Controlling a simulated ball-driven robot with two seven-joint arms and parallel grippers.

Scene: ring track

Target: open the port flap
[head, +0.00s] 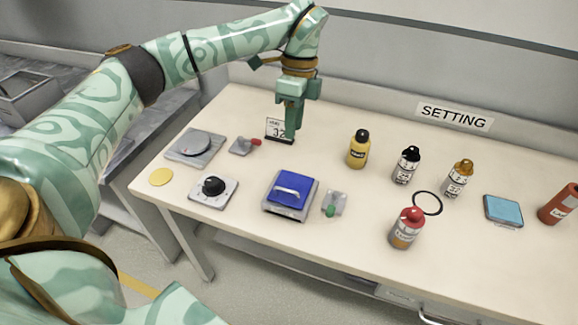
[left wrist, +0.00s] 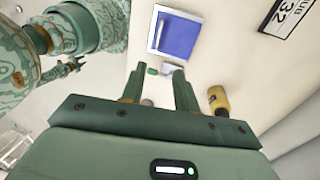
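The port flap appears to be the blue panel (head: 289,187) with a pale bar handle, lying flat and closed on a grey square base (head: 270,208) near the table's front edge. It also shows in the left wrist view as a blue panel (left wrist: 178,36) beyond the fingertips. My left gripper (head: 291,136) hangs pointing down above the table, behind the flap and apart from it. In the left wrist view my left gripper (left wrist: 160,72) has its fingers apart with nothing held between them. My right gripper cannot be made out.
A green-knobbed switch (head: 334,204) stands just right of the flap, and a black dial (head: 214,187) to its left. Several bottles and a black ring (head: 428,203) are right.

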